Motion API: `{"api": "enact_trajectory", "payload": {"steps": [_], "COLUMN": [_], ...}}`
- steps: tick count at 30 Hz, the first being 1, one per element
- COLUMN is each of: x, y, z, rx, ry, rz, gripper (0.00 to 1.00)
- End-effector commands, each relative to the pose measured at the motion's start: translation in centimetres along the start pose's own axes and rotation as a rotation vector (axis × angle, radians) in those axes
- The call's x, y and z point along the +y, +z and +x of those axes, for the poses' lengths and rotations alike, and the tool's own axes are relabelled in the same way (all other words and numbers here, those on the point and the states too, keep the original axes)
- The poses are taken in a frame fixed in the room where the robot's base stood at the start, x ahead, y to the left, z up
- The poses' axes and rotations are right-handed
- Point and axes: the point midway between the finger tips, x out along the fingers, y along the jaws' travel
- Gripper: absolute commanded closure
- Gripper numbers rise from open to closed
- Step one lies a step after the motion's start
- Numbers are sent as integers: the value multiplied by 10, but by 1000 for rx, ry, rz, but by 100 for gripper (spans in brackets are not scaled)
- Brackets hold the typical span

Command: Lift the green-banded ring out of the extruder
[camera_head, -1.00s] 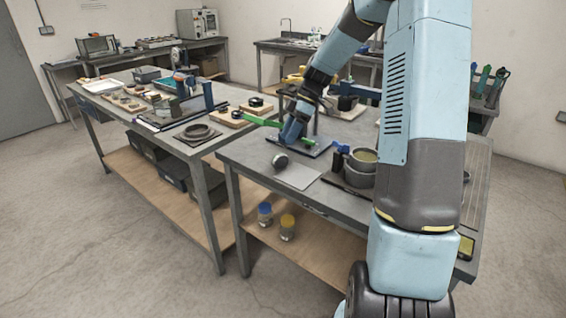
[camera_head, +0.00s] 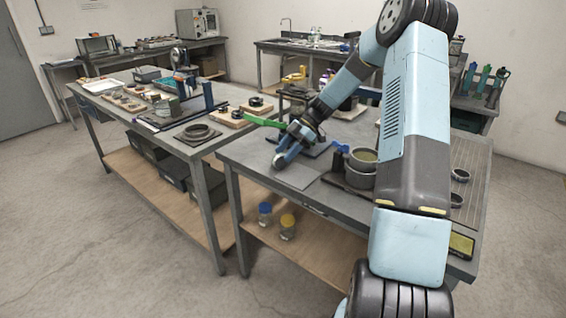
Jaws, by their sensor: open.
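My gripper (camera_head: 281,161) points down, low over a grey sheet (camera_head: 297,178) at the front left of the right-hand table. A small round dark-and-pale piece (camera_head: 277,164) sits at its fingertips, mostly hidden by them. I cannot tell whether it is the green-banded ring or whether the fingers touch it. Behind the gripper is a lever frame with a long green lever (camera_head: 262,122) and a dark base (camera_head: 318,150), partly covered by my arm. It may be the extruder. No green band is clear to me.
Grey round pots (camera_head: 360,172) on a dark tray stand right of the sheet, near a blue handle (camera_head: 340,146). A dark ring on a square plate (camera_head: 197,133) lies on the left table. Small dark rings (camera_head: 459,175) lie at the right. Jars (camera_head: 287,226) stand on the shelf below.

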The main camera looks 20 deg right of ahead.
Motion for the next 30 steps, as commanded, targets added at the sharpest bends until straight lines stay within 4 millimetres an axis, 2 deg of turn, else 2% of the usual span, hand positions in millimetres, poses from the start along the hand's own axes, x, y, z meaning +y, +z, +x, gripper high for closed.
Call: {"api": "enact_trajectory", "payload": {"steps": [9, 17, 30], "x": [-1, -1, -1], "y": [-6, -6, -5], "z": [41, 44, 43], "rx": [1, 0, 0], "ry": [-3, 0, 1], "rz": [1, 1, 2], "gripper": [47, 47, 88]}}
